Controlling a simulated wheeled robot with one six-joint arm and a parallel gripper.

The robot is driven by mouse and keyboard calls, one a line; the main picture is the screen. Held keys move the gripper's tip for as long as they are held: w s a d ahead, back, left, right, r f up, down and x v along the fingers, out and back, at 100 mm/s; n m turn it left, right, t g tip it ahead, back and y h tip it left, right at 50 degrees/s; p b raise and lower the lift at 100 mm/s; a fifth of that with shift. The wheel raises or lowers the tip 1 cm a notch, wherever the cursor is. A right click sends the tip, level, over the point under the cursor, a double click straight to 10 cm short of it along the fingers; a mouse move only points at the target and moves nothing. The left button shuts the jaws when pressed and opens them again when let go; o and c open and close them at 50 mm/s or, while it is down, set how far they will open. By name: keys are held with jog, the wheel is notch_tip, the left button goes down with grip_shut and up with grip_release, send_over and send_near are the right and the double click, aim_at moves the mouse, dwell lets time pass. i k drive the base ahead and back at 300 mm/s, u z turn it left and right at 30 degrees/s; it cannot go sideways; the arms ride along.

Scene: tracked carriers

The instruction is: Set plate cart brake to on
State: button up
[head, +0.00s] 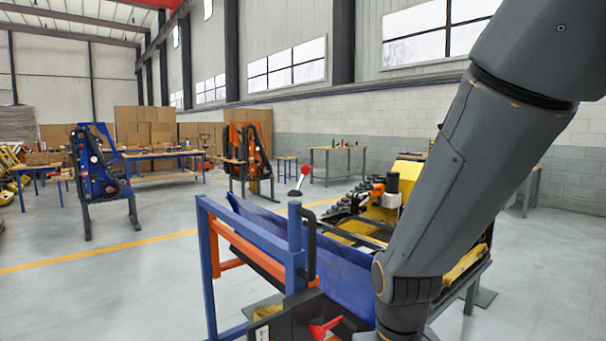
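A cart with a blue tube frame (207,265), an orange cross bar and a large blue sheet panel (335,270) stands close in front, at the lower middle. A lever with a red ball knob (305,169) rises above its top edge. A red handle (325,328) shows at the bottom edge beside a dark box-shaped part (285,322). I cannot tell which of these is the brake or its setting. My arm comes down from the upper right, in front of the cart's right side. My gripper is below the picture and hidden.
A yellow machine (408,178) with a dark chain-like row stands just behind the cart. A blue upright rack (97,175) and an orange rack (247,155) stand farther back. Workbenches (337,150) line the wall.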

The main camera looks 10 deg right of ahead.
aim_at(306, 169)
jog(key=k, duration=1.1)
jog(key=z, duration=0.6)
jog(key=i, duration=1.25)
jog(key=u, duration=0.7)
jog(key=i, duration=0.55)
jog(key=u, duration=0.45)
